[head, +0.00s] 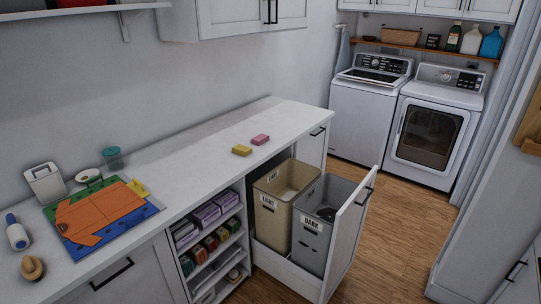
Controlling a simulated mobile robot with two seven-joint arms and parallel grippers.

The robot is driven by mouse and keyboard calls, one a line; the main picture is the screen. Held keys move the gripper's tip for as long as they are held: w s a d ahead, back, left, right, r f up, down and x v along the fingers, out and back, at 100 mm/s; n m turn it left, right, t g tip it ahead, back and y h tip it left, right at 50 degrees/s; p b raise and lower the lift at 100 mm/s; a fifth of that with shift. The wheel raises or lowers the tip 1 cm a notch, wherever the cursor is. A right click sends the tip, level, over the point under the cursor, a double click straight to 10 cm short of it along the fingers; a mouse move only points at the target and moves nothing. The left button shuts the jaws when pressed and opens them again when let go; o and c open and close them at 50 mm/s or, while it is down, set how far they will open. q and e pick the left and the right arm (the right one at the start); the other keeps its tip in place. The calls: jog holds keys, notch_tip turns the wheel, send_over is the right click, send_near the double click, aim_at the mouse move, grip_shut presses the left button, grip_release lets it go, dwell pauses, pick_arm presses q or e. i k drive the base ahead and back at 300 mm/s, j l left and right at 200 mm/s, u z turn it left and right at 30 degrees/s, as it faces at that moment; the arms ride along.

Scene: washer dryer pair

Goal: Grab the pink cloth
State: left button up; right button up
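A small pink block-shaped item (260,139), which could be a folded cloth or a sponge, lies on the white countertop (200,150) toward its far end. A similar yellow item (241,150) lies just in front of it and to its left, apart from it. No other pink cloth can be made out. Neither of my grippers is in view.
A pulled-out drawer (350,225) holds a beige LIGHT bin (268,222) and a grey DARK bin (311,240), jutting over the wood floor (400,240). An orange cloth (98,212) lies on a colored mat at left. Washer (365,112) and dryer (433,130) stand behind.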

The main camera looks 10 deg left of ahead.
aim_at(259, 140)
jog(key=i+l, duration=0.1)
jog(key=i, duration=0.4)
jog(key=i+l, duration=0.1)
jog(key=i, duration=0.45)
jog(key=j+u, duration=0.05)
